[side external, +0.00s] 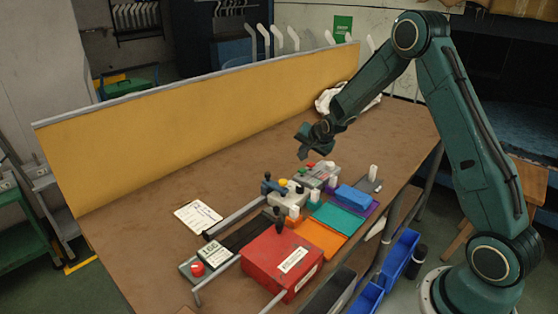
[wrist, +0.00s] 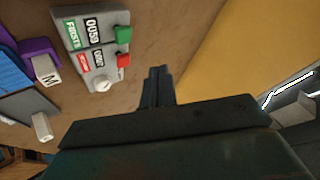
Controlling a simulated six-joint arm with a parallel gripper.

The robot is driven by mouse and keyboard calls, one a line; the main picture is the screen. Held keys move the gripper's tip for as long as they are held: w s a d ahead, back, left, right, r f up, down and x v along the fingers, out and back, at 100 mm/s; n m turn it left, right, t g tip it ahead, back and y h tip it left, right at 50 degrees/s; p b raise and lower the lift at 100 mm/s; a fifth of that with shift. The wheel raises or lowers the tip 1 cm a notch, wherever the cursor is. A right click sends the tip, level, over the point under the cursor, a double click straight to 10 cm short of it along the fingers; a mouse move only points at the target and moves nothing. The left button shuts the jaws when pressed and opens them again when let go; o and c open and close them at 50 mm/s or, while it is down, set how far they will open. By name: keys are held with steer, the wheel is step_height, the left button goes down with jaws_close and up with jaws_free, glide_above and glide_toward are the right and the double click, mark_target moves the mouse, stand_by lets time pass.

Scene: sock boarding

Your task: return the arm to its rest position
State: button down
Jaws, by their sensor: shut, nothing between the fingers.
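My green arm reaches in from the right in the side external view. My gripper (side external: 310,141) hangs above the brown table (side external: 160,183), to the back of the grouped items. Its fingers are shut and empty in the wrist view (wrist: 158,75). The fingers point toward bare table, beside the yellow panel. A grey control box (wrist: 95,47) with small displays and green and red buttons lies to the left of the fingers in the wrist view. The gripper is apart from everything on the table.
A yellow panel (side external: 200,125) stands along the back edge. A white cloth (side external: 325,100) lies behind my arm. The table's left part is bare.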

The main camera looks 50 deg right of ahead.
steer(key=shift+r, duration=0.1)
steer(key=s+a+r+n+g+y, duration=0.15)
steer(key=s+a+r+n, duration=0.55)
steer(key=s+a+r, duration=0.9)
steer(key=s+a+r+n+y, duration=0.1)
steer(key=s+a+n, duration=0.1)
steer(key=s, duration=0.8)
steer(key=s+a+r+n+g+y, duration=0.1)
steer(key=s+a+r+n, duration=0.1)
steer(key=s, duration=0.9)
steer(key=a+n, duration=0.1)
steer(key=n, duration=0.1)
steer(key=shift+a+n, duration=0.2)
steer(key=shift+n, duration=0.2)
